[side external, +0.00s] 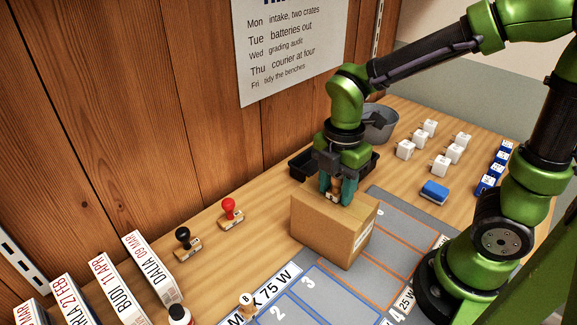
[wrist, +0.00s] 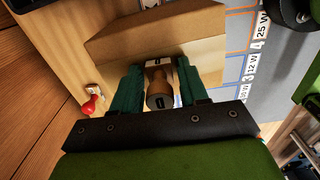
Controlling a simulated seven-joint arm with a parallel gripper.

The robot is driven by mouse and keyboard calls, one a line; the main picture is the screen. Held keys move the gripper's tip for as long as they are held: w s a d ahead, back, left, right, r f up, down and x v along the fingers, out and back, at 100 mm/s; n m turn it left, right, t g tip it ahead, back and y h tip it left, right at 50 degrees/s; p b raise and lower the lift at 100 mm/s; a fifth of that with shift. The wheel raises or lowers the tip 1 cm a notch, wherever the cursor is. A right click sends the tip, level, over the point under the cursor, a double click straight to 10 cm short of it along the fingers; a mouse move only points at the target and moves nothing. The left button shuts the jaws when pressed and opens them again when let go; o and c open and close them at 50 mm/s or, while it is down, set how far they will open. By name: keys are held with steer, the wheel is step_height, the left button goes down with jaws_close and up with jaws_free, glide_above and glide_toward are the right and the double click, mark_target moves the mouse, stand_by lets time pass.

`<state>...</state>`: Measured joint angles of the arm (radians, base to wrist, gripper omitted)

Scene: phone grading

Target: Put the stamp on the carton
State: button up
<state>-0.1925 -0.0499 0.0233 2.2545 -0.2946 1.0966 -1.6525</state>
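A black-handled stamp (side external: 185,241) and a red-handled stamp (side external: 230,212) stand on the bench to the left. A dark tray (side external: 302,168) and a grey bowl (side external: 381,123) are behind the carton. White chargers (side external: 440,165) and a blue block (side external: 434,191) lie to the right.

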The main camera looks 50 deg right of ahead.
mark_target(339, 175)
steer(key=shift+o, duration=0.7)
step_height(339, 175, up, 12)
steer(key=shift+f, duration=0.1)
steer(key=shift+r, duration=0.25)
steer(key=m, duration=0.2)
steer(key=s+m+t, duration=0.1)
steer(key=shift+d+y, duration=0.3)
steer(key=s+m+t, duration=0.1)
steer(key=m+t, duration=0.1)
steer(key=m, duration=0.4)
steer(key=d+f+m+t+y, duration=0.1)
steer(key=m+t, duration=0.1)
steer(key=m, duration=0.4)
steer(key=s+d+m+t, duration=0.1)
steer(key=m+t, duration=0.1)
steer(key=m, duration=0.5)
steer(key=shift+s+f, duration=0.2)
steer(key=shift+s, duration=0.1)
